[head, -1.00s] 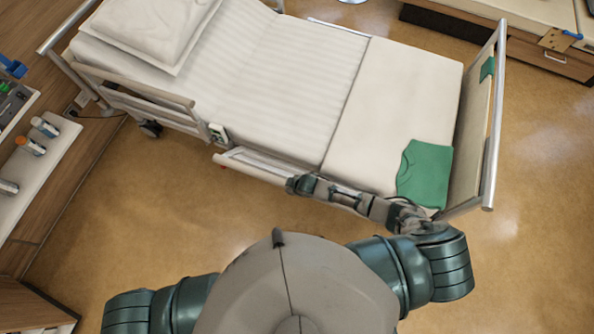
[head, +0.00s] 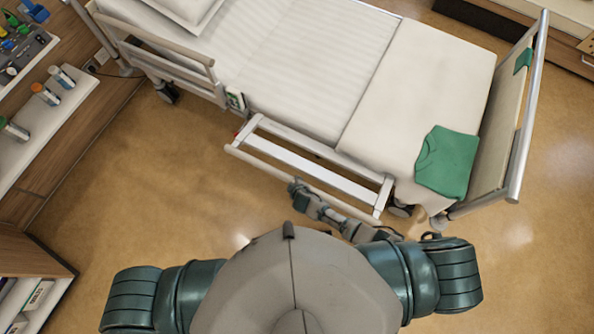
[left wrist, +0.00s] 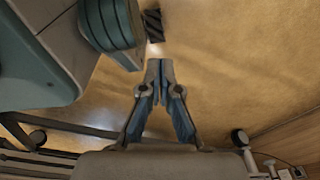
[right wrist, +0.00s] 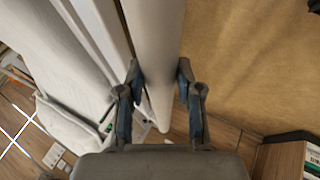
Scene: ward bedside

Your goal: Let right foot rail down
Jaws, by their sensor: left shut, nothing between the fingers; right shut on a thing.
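The foot rail (head: 262,166) on the near side of the bed is swung out from the mattress edge, with a gap between its outer bar and the bed side. My right gripper (head: 295,187) is shut on the rail's outer bar. In the right wrist view, the fingers (right wrist: 160,70) stand on both sides of the pale round bar (right wrist: 154,35). My left gripper (left wrist: 159,66) is shut and empty above bare floor in the left wrist view. It is hidden in the head view.
The bed (head: 400,90) carries a folded green cloth (head: 447,162) near its footboard (head: 500,125). The head rail (head: 165,50) stands raised at the left. A shelf with bottles (head: 45,115) is at the far left. Floor is clear between it and the bed.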

